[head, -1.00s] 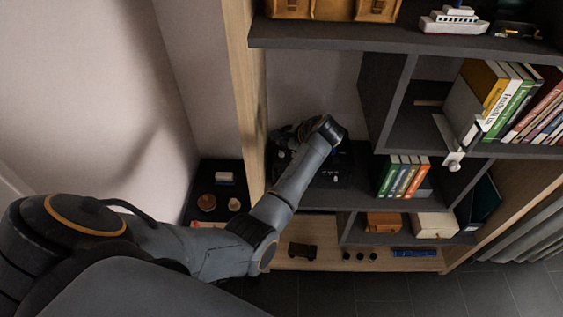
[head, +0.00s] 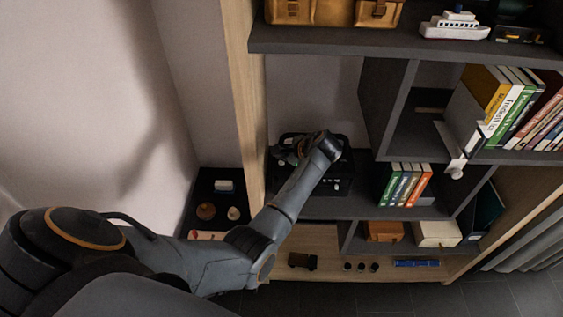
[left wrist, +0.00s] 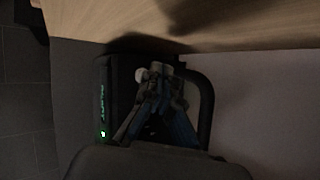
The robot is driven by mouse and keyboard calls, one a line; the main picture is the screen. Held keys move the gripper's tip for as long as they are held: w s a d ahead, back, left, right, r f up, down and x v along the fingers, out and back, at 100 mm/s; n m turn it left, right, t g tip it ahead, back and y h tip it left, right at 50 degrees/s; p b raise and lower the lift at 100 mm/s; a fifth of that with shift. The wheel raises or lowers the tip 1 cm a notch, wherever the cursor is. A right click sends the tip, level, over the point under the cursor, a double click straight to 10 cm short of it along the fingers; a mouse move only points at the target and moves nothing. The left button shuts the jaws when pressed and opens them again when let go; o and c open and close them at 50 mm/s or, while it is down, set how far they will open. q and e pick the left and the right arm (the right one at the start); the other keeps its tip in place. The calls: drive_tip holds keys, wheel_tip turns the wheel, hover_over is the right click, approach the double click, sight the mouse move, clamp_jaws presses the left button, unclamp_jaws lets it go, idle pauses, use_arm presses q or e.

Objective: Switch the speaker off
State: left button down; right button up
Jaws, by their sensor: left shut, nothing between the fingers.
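The speaker (head: 340,186) is a dark box with a carry handle, standing on the middle shelf behind my left forearm and wrist. In the left wrist view its dark front panel (left wrist: 103,95) shows a lit green light and faint green lettering, and its handle loops at the right. A small pale knob shows beside my fingertips in that view. My left gripper (left wrist: 160,70) is shut and empty, over the speaker's top. In the head view my left gripper (head: 287,156) is small and dark at the speaker's left end. I cannot tell whether the fingertips touch anything. My right gripper is out of view.
A wooden side panel (head: 243,120) stands close left of the speaker, and a dark shelf (head: 330,42) runs above. Upright books (head: 405,185) stand to the right. A low dark tray (head: 205,184) with small items is at the left.

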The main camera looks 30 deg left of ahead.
sight(283, 164)
use_arm(q)
drive_tip(key=shift+f, duration=0.1)
idle(0.7)
drive_tip(key=shift+f, duration=0.25)
drive_tip(key=shift+f, duration=0.45)
idle(0.6)
idle(0.3)
drive_tip(key=shift+r+p, duration=0.85)
drive_tip(key=shift+p, duration=0.3)
wheel_tip(283, 164, up, 5)
drive_tip(key=p, duration=0.5)
drive_tip(key=shift+p, duration=0.4)
